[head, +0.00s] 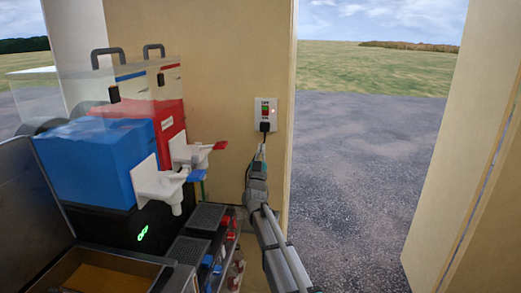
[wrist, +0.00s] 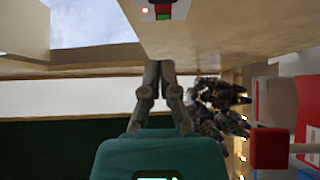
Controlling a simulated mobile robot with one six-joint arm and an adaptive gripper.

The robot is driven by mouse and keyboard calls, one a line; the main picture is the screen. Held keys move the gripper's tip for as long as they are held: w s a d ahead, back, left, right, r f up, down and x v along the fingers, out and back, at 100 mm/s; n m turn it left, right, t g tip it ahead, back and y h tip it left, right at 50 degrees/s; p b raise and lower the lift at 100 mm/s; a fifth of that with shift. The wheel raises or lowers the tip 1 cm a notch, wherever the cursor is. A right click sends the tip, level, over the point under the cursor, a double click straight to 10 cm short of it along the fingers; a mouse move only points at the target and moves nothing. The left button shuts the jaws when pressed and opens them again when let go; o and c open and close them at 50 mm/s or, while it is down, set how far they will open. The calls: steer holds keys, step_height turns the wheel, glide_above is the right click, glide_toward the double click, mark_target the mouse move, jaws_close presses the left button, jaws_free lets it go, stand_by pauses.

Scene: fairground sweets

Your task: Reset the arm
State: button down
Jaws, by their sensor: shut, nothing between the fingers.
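My arm rises from the bottom centre of the head view, and my gripper (head: 260,152) points up just below a wall outlet (head: 265,113). In the wrist view the two fingers of my gripper (wrist: 159,66) are together at their tips, with nothing between them. The outlet plate has a red and green label, a small lit red light and a black piece at its lower edge. Part of the outlet (wrist: 165,10) shows at the top edge of the wrist view, apart from the fingertips. I cannot tell the exact gap in depth.
A slush machine with a blue tank (head: 90,165) and a red tank (head: 165,120) stands left of my arm. Its white spouts (head: 163,183) stick out towards my arm. A rack of bottles (head: 230,255) is below. Open doorway and pavement (head: 350,180) lie right.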

steer(key=shift+f+y, duration=0.15)
steer(key=shift+y, duration=0.25)
steer(key=s+d+f+n+g+y, duration=0.1)
steer(key=s+f+n+g+y, duration=0.3)
steer(key=f+g, duration=0.45)
steer(key=s+d+f+n+g+y, duration=0.15)
steer(key=s+f+g+y, duration=0.35)
steer(key=f, duration=0.7)
steer(key=s+d+f+g+h, duration=0.1)
steer(key=s+d+f+g, duration=0.1)
steer(key=s, duration=0.7)
steer(key=s+d+f+m+g+h, duration=0.1)
steer(key=s+f+g, duration=0.4)
steer(key=s, duration=0.5)
steer(key=s+d+f+m+g+h, duration=0.1)
steer(key=s+d+f+g, duration=0.2)
steer(key=s, duration=0.6)
steer(key=shift+s+d+f+g, duration=0.2)
steer(key=shift+f+g, duration=0.05)
steer(key=shift+g, duration=0.8)
steer(key=shift+m, duration=0.25)
